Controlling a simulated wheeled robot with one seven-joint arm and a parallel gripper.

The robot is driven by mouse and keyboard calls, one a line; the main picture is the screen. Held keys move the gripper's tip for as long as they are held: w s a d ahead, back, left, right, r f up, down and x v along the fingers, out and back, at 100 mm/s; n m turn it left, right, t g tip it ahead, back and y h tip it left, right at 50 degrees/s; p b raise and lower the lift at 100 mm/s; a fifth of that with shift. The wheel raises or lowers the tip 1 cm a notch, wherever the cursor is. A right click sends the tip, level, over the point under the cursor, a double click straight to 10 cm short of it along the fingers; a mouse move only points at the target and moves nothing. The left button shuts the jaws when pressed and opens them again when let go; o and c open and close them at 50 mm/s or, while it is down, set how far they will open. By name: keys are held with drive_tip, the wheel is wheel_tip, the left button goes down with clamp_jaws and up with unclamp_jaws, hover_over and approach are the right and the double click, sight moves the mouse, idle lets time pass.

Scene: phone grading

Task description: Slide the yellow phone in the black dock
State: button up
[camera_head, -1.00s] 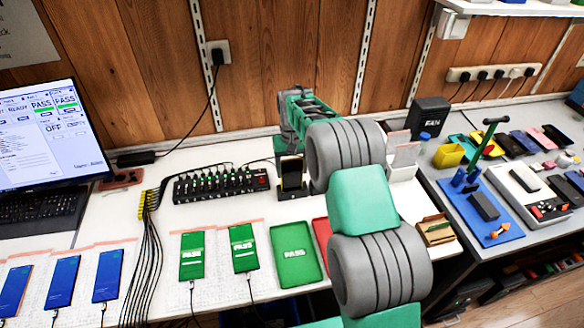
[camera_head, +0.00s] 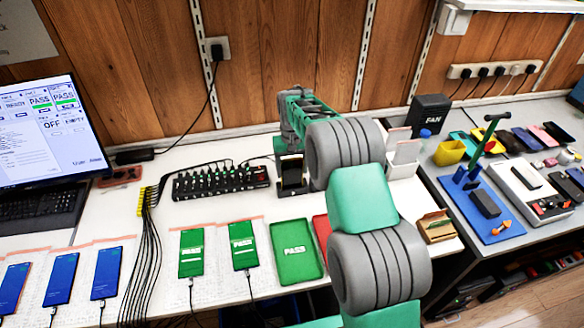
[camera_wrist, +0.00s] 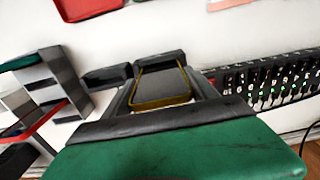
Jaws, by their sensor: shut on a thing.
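The yellow phone shows a dark face with a thin yellow edge in the wrist view (camera_wrist: 162,86), between my gripper's two fingers. In the head view the phone (camera_head: 292,173) stands upright at the black dock (camera_head: 291,192), behind the white bench's middle. My gripper (camera_wrist: 160,90) is shut on the phone. In the head view my gripper is mostly hidden behind my own arm. A dark block lies at the phone's far end in the wrist view. How deep the phone sits in the dock I cannot tell.
A black charging hub (camera_head: 221,182) with several plugs lies left of the dock. A green tray (camera_head: 296,252) and a partly hidden red tray (camera_head: 320,228) lie in front. A white stand (camera_head: 402,158) is to the right. Several phones lie along the bench's front.

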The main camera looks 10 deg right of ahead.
sight(292, 159)
drive_tip(key=o, duration=1.7)
drive_tip(key=shift+c, duration=0.2)
drive_tip(key=shift+r, duration=0.1)
drive_tip(key=shift+r+p, duration=1.9)
drive_tip(key=shift+r, duration=1.55)
